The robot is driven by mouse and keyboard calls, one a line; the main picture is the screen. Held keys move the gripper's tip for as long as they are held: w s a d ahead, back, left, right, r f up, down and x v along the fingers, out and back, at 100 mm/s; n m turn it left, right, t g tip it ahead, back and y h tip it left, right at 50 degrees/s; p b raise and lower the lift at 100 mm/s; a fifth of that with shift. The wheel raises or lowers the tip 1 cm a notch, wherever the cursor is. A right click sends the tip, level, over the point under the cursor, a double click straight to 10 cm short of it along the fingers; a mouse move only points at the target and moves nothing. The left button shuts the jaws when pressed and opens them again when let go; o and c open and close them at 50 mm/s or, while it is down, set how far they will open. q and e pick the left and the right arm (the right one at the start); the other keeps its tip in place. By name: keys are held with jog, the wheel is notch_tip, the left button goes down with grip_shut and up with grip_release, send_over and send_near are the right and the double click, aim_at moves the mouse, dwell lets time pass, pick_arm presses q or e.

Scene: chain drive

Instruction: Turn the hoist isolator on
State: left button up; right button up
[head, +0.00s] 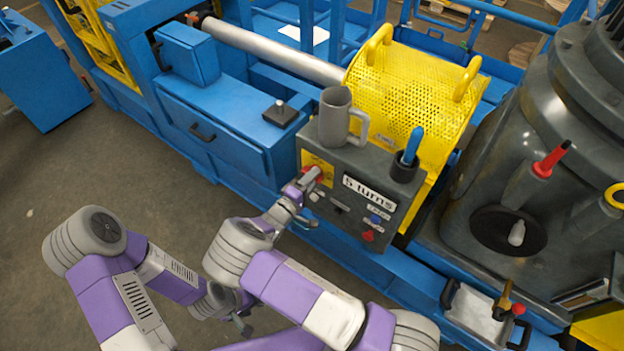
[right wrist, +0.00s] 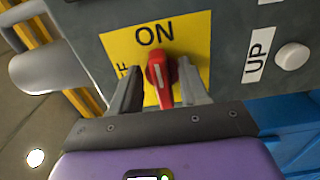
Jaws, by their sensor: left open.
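The isolator is a red rotary knob (right wrist: 160,75) on a yellow plate (right wrist: 195,40) on the grey control box. In the right wrist view its handle stands about upright, its white line towards the word ON. A partly hidden label ending in F is at the left. My right gripper (right wrist: 159,92) is open, with one finger on each side of the knob and a visible gap to each. In the head view this gripper (head: 302,194) is at the box's front, partly covering the knob (head: 312,175). My left gripper (head: 241,322) is low, away from the box, open.
The grey control box (head: 385,170) carries a grey mug (head: 336,115), a holder with a blue-handled tool (head: 411,146), a "5 turns" label and several buttons. A white button (right wrist: 292,56) marked UP sits right of the knob. A yellow mesh guard (head: 410,90) stands behind.

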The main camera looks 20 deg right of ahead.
jog(key=p+v, duration=0.1)
jog(key=v, duration=0.6)
jog(key=shift+s+a, duration=0.2)
jog(key=shift+a, duration=0.05)
dwell(0.3)
